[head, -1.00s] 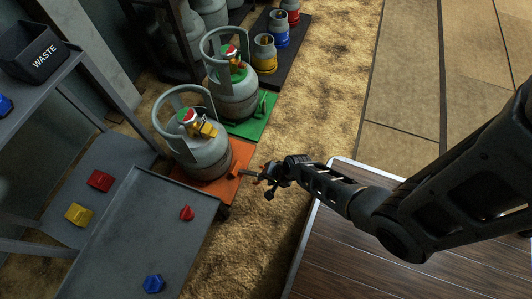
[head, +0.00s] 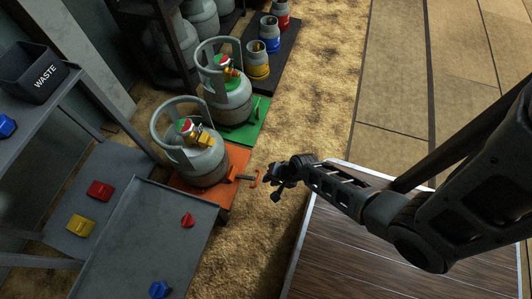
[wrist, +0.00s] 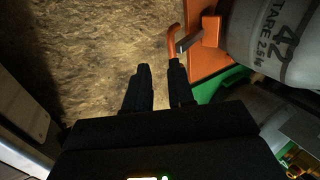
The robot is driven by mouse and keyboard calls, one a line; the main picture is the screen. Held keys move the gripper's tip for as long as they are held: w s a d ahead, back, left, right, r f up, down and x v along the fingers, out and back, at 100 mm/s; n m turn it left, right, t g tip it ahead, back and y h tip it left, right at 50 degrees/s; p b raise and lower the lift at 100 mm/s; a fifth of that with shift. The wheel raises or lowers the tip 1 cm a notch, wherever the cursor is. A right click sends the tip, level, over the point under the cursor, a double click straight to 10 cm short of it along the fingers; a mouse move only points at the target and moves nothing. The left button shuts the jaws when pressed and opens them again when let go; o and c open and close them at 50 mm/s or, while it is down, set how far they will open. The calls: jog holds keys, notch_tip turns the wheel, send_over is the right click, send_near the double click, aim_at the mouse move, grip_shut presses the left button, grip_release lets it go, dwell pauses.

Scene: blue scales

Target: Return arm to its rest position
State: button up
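My gripper (head: 270,177) hangs over the tan floor, just right of the orange scale (head: 232,158). In the wrist view its two dark fingers (wrist: 160,68) are apart with only floor showing between them. The scale's hooked orange handle (head: 255,178) sticks out toward the gripper. In the wrist view the handle (wrist: 172,42) lies just beyond the right fingertip; whether they touch I cannot tell. My arm reaches in from the right over the wooden deck. A grey gas cylinder (head: 195,160) stands on the orange scale.
A second cylinder (head: 225,98) stands on a green scale (head: 243,133) behind. A grey cart (head: 130,235) with red and blue pieces is at front left. A waste bin (head: 30,72) sits on a shelf. The floor (head: 310,110) behind the gripper is clear.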

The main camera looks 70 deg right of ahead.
jog(key=shift+v, duration=0.85)
jog(key=shift+s+a+r, duration=0.1)
jog(key=s+a+r+n+t, duration=0.35)
jog(key=r+n, duration=0.25)
jog(key=r, duration=1)
jog(key=s+a+r+n+t, duration=0.3)
jog(key=a+r+n, duration=0.25)
jog(key=r, duration=1.05)
jog(key=s+a+r+n+t, duration=0.35)
jog(key=r+n, duration=0.25)
jog(key=r, duration=1)
notch_tip(320, 180, up, 25)
jog(key=p, duration=2.6)
jog(key=shift+w, duration=0.25)
jog(key=shift+r, duration=0.15)
